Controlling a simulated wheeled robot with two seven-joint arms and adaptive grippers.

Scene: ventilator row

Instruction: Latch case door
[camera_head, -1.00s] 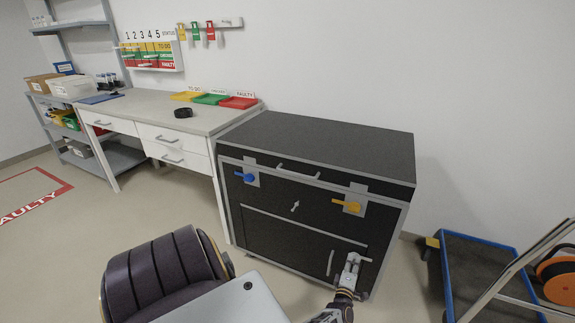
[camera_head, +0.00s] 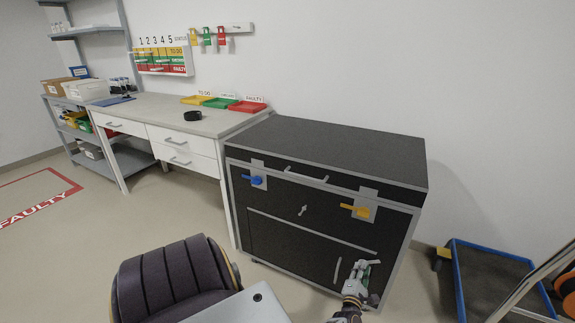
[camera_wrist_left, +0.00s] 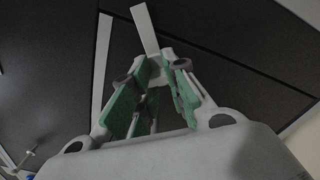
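The black case (camera_head: 320,160) with grey edges stands against the wall. Its lower door (camera_head: 290,245) looks closed, with an upright pale handle (camera_head: 338,270) near its right end. My left gripper (camera_head: 364,266) is at the door's right end, just right of that handle. In the left wrist view its green-padded fingers (camera_wrist_left: 153,75) are apart. A pale bar (camera_wrist_left: 145,28) reaches up from between the fingertips; whether they touch it, and whether it is the door's latch, I cannot tell. The gripper hides that part of the door. My right gripper is out of view.
A blue lever (camera_head: 254,180) and a yellow lever (camera_head: 358,211) sit on the case's upper front. A blue-edged trolley (camera_head: 462,262) stands at the right. A workbench (camera_head: 160,108) adjoins the case at the left. Floor in front left is clear.

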